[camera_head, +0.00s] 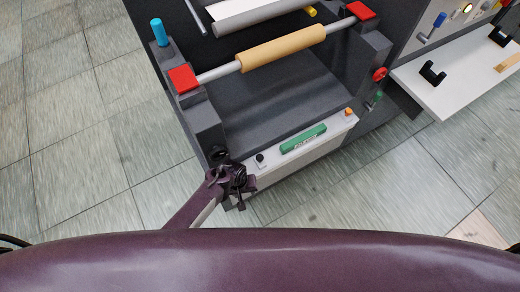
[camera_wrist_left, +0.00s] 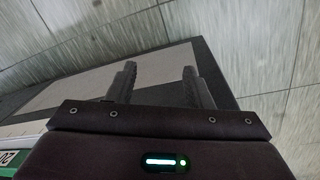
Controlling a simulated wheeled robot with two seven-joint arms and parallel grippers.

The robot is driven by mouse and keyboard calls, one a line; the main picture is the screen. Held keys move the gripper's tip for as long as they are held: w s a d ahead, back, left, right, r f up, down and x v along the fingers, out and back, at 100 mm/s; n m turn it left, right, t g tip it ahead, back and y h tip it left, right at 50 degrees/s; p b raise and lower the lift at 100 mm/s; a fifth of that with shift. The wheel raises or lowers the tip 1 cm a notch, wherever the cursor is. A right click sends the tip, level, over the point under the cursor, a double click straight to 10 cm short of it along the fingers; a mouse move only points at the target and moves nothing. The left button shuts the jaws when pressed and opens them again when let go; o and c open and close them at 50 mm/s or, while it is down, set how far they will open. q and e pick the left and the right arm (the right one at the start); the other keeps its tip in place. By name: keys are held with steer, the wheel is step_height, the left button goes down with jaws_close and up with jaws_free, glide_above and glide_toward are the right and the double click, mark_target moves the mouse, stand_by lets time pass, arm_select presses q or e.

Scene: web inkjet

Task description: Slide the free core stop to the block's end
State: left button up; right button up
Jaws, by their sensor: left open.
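A long green block (camera_head: 303,139) with a pale label lies on the white ledge at the front of the machine. A black knob-like piece (camera_head: 260,158) stands on the ledge left of the block, apart from it. A small orange piece (camera_head: 348,112) stands near the ledge's right end. I cannot tell which piece is the free core stop. My left gripper (camera_head: 240,180) is at the ledge's left end, left of the black piece. In the left wrist view its two fingers (camera_wrist_left: 160,82) are apart with nothing between them. My right gripper is not in view.
Above the ledge (camera_head: 325,137), a tan core (camera_head: 282,47) sits on a grey shaft between two red caps (camera_head: 183,78). A blue-topped post (camera_head: 158,32) is at left. A white table (camera_head: 462,82) with black holders stands right. Tiled floor (camera_head: 110,120) is clear at left.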

arm_select(q)
step_height(320, 180, up, 18)
steer(key=n+y+p, duration=0.1)
steer(key=n+p, duration=0.1)
glide_above(260, 157)
steer(key=shift+f, duration=0.2)
steer(key=shift+b, duration=0.35)
step_height(260, 157, down, 8)
steer(key=b, duration=0.8)
steer(key=shift+r, duration=0.1)
steer(key=shift+r, duration=0.1)
steer(key=shift+c, duration=0.5)
jaws_close()
